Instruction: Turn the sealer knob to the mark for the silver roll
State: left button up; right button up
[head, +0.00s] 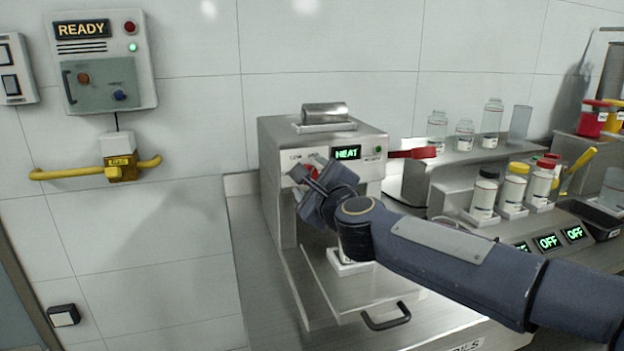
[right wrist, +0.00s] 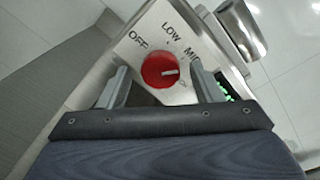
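The sealer (head: 275,160) is a steel box with a lit HEAT display (head: 347,153). Its red knob (head: 298,174) is on the front, partly covered by my right gripper (head: 308,187). In the right wrist view the knob (right wrist: 158,70) sits between the fingertips of my right gripper (right wrist: 163,78), which is open, with gaps at both sides. The knob's pale pointer line points right. The OFF and LOW labels are readable; a third, starting "MI", is partly hidden by a finger. The silver roll (head: 325,112) lies on top of the sealer. My left gripper is not in view.
A red handle (head: 413,153) sticks out at the sealer's right. A drawer-like tray with a dark handle (head: 386,316) is below. Several jars (head: 514,184) stand on the right. A READY panel (head: 104,62) and yellow gas valve (head: 121,169) are on the left wall.

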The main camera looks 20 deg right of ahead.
jog(key=s+p, duration=0.1)
jog(key=s, duration=0.6)
jog(key=shift+s+d+r, duration=0.2)
jog(key=shift+s+d, duration=0.05)
jog(key=shift+s, duration=0.15)
